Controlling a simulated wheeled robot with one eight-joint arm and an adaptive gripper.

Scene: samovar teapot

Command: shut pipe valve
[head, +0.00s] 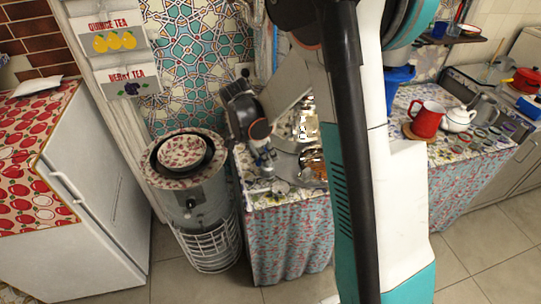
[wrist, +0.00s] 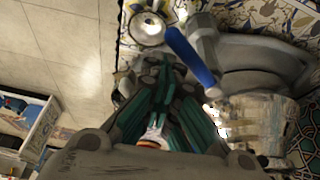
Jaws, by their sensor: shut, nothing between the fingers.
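A blue lever handle (wrist: 190,58), which looks like the pipe valve's handle, slants across the upper middle of the wrist view. It sits on grey metal pipework. My gripper (wrist: 165,68) points up the picture with its teal and dark fingers shut and empty. Its tips are close to the left side of the lever; I cannot tell whether they touch it. In the head view my gripper (head: 264,158) is small, at the left end of the patterned counter. The valve cannot be made out clearly there.
Shiny metal ware (head: 312,166) stands just right of the gripper, partly behind my arm. A round grey stove (head: 197,190) with a patterned bowl (head: 181,151) stands to the left. A red mug (head: 427,120) is on the right counter. Tiled floor lies in front.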

